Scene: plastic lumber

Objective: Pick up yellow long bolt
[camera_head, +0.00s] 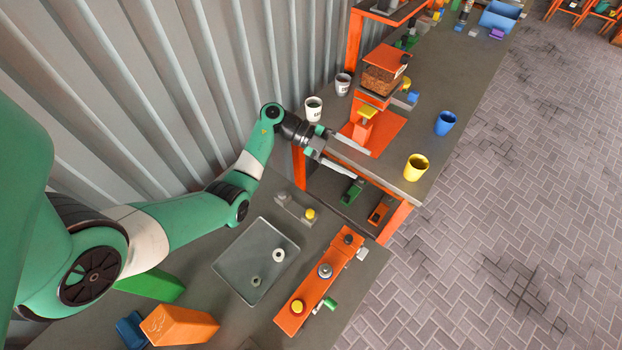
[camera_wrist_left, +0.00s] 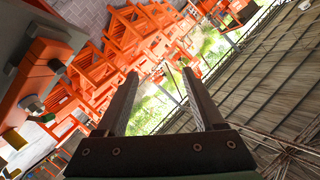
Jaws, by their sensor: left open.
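Several yellow round pieces show in the head view, and I cannot tell which is the long bolt. One yellow bolt head (camera_head: 297,306) sits on the near end of an orange beam (camera_head: 318,285). Another yellow piece (camera_head: 310,214) is at the end of a small grey part on the near bench. My left gripper (camera_head: 360,163) is open, its fingers spread and empty, above the far bench's near edge, well away from both pieces. In the left wrist view its two fingers (camera_wrist_left: 160,92) point toward the background with nothing between them. My right gripper is not in view.
A grey tray (camera_head: 232,268) with two washers lies left of the beam. An orange block (camera_head: 180,326) is at the front. A yellow cup (camera_head: 416,167), a blue cup (camera_head: 445,123) and white cups (camera_head: 313,108) stand on the far bench. A corrugated wall (camera_head: 150,90) borders the left.

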